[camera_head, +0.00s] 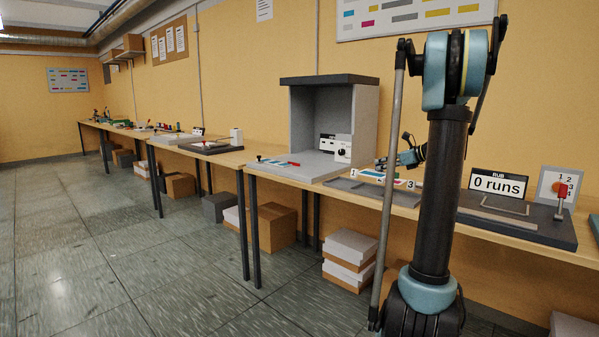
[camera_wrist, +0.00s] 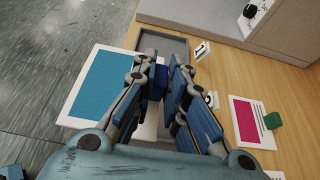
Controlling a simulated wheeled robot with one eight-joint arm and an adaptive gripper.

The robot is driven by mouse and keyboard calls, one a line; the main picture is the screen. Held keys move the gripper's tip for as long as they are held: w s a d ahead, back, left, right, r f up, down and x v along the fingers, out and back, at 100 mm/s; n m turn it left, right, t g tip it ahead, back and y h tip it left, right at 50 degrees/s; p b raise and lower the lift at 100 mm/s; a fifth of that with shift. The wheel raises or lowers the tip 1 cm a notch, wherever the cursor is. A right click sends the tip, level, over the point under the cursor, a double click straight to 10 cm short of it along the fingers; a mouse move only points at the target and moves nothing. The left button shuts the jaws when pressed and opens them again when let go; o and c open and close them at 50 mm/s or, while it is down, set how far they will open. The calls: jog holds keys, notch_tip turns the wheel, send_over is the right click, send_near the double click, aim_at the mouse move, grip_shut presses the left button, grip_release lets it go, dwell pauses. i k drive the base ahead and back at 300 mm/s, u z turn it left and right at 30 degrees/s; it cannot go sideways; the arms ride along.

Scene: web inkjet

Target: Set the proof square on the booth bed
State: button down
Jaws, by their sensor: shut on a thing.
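In the wrist view my gripper (camera_wrist: 157,85) is shut on a small dark blue block (camera_wrist: 157,80). A white card with a teal square (camera_wrist: 98,85), which looks like the proof square, lies directly below the block. The fingers hide part of it, and I cannot tell whether it is clear of the surface beneath. The grey booth bed (camera_head: 300,167) is in the head view, left of my gripper (camera_head: 408,158). The edge of the booth (camera_wrist: 205,18) shows at the top of the wrist view.
A grey tray (camera_wrist: 172,45) lies under the fingers, with a "1" marker (camera_wrist: 201,50) beside it. A magenta card (camera_wrist: 245,118) with a green block (camera_wrist: 273,120) is at right. Small blue and red items (camera_head: 293,164) lie on the booth bed. A "0 runs" sign (camera_head: 497,185) stands at right.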

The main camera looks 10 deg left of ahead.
aim_at(302, 163)
jog(key=k, duration=0.55)
jog(key=u, duration=1.6)
jog(key=i, duration=1.55)
jog(key=z, duration=1.65)
